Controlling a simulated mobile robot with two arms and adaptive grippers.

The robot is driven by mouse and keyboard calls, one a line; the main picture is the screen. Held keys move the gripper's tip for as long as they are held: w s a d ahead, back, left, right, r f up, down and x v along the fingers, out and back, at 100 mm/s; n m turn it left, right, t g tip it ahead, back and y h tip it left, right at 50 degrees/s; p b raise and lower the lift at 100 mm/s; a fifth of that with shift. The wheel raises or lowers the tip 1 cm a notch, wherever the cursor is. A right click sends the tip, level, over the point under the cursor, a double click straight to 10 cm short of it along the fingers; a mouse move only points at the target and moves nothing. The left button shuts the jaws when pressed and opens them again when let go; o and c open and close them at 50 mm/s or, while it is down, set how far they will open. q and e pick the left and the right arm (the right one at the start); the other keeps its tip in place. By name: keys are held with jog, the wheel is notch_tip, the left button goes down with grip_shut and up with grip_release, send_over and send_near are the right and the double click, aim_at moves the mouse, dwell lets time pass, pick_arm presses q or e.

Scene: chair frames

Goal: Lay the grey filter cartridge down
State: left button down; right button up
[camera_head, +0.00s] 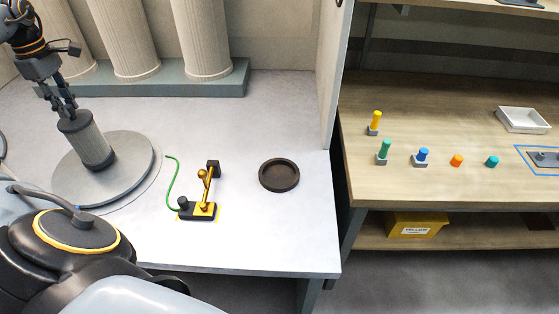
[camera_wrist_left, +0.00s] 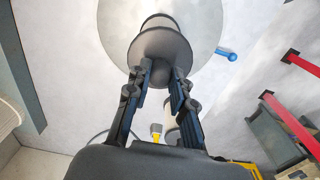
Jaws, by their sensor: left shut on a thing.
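The grey filter cartridge (camera_head: 90,142) has a ribbed body and dark end caps. It stands slightly tilted over the round grey turntable disc (camera_head: 128,182) at the left of the white table. My left gripper (camera_head: 66,110) is shut on its top from above. In the left wrist view the fingers (camera_wrist_left: 160,75) close on the knob at the cartridge's dark cap (camera_wrist_left: 160,44). I cannot tell whether the cartridge's lower end touches the disc. My right gripper is not in view.
Large pale ribbed columns (camera_head: 133,40) stand on a grey-green base behind. A gold-and-black fixture (camera_head: 203,195) with a green cable and a dark round dish (camera_head: 279,175) sit to the right. A wooden bench (camera_head: 450,130) holds coloured pegs. White table between is clear.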

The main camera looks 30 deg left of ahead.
pick_arm(q)
jog(key=shift+f+b, duration=0.7)
jog(key=shift+f, duration=0.25)
jog(key=c, duration=1.1)
grip_release()
jog(key=shift+r, duration=0.1)
notch_tip(320, 180, up, 12)
jog(key=shift+f, duration=0.1)
